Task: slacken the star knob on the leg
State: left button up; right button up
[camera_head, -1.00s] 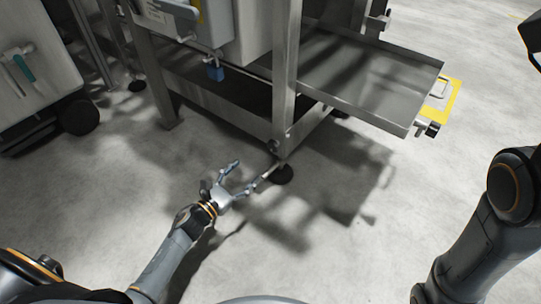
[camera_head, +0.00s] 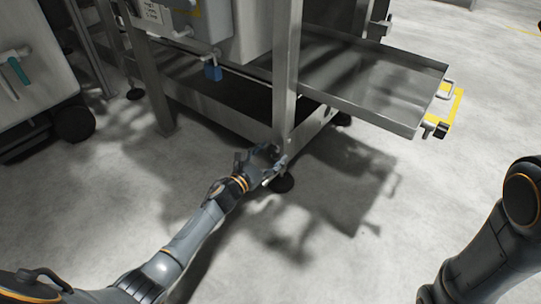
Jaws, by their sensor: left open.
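The near metal leg (camera_head: 286,80) of the machine runs down to a round black foot (camera_head: 282,184) on the floor. My left gripper (camera_head: 277,168) is open at the lower end of this leg, just above and left of the foot. Its fingers overlap the leg's base in the picture; I cannot tell whether they touch it. The star knob cannot be made out clearly; the gripper covers the lower leg where a small round part showed before. My right arm (camera_head: 490,235) is at the right edge, its gripper out of view.
A metal tray (camera_head: 375,85) juts right from the machine, with a black knob (camera_head: 438,130) and a yellow-edged part at its end. A wheeled cabinet (camera_head: 35,75) stands left. The front floor is clear.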

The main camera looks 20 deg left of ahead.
pick_arm(q)
jog(key=c, duration=1.2)
jog(key=shift+o, duration=0.2)
